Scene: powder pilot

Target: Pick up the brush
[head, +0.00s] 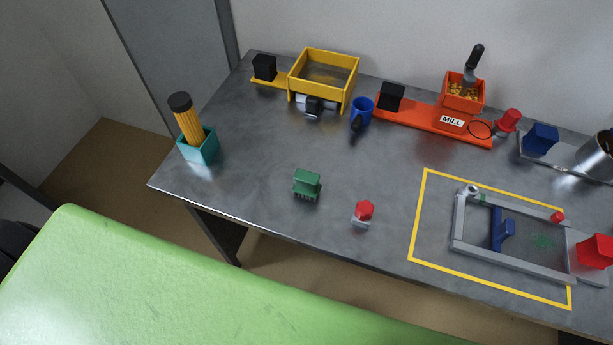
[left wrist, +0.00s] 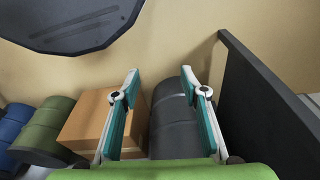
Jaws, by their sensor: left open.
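The brush (head: 307,184) looks like the small green block with short bristles along its lower edge. It stands on the grey table near the front edge, left of a red button, in the head view. My left gripper (left wrist: 159,82) shows only in the left wrist view. Its two teal-padded fingers are apart, with nothing between them. It points at a wall with barrels and a box, and the brush is not in that view. My right gripper is in neither view.
On the table (head: 262,205) are a teal holder (head: 200,150) with an orange cylinder, a yellow sieve box (head: 323,70), a blue mug (head: 361,112), a red mill (head: 440,118), a red button (head: 364,210) and a grey frame (head: 515,262). A cardboard box (left wrist: 85,122) stands among barrels.

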